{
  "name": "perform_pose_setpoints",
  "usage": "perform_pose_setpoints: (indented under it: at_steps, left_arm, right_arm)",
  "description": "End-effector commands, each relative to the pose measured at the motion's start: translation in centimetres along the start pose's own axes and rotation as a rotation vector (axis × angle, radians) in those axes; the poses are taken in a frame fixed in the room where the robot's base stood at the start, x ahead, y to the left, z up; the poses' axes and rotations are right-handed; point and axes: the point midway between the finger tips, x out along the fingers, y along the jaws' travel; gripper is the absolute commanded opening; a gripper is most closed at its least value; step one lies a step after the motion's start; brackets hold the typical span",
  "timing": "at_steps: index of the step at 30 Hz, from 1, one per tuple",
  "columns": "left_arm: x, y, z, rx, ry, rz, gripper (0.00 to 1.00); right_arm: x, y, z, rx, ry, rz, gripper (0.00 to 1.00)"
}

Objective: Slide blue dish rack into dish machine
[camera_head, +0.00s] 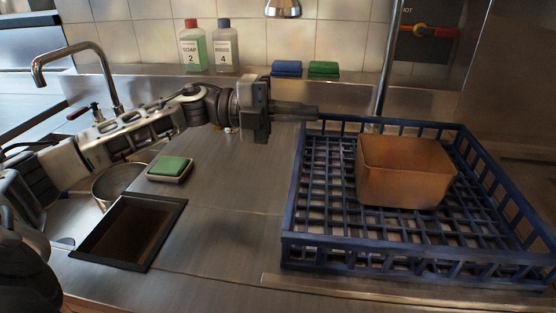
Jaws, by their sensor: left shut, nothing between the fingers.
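The blue dish rack (360,256) is an open crate with a grid floor. It stands on the steel counter at the right of the head view. A tan rectangular container (405,172) sits inside it. My left gripper (312,112) is shut and empty, its fingers pointing right. In the picture its fingertips overlap the rack's back left corner; I cannot tell whether they touch it. The dish machine is not clearly identifiable. My right gripper does not show.
A square opening (128,232) is in the counter at the left. A green sponge on a dish (169,168) lies behind it. A curved faucet (72,57) stands at the far left. Two soap bottles (193,47) and folded cloths (287,69) are on the back ledge.

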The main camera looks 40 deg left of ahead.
Motion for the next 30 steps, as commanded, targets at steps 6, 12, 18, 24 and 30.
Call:
perform_pose_setpoints:
  at_steps: [6,12,18,24,30]
  left_arm:
    - [-5.0,0.2,0.1,-0.004,-0.004,0.008,0.00]
    - [-5.0,4.4,0.0,-0.007,0.000,-0.002,0.00]
    - [-4.9,8.2,0.0,-0.004,-0.001,-0.002,0.00]
    - [-4.6,9.8,0.0,0.001,0.001,-0.003,0.00]
    - [-3.9,10.0,0.0,0.000,0.001,-0.001,0.00]
  right_arm:
    - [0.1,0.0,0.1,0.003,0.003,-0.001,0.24]
    - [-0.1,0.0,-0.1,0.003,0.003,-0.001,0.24]
    - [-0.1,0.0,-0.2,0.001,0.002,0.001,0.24]
    - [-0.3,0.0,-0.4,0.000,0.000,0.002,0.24]
    - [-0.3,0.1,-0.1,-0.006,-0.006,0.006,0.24]
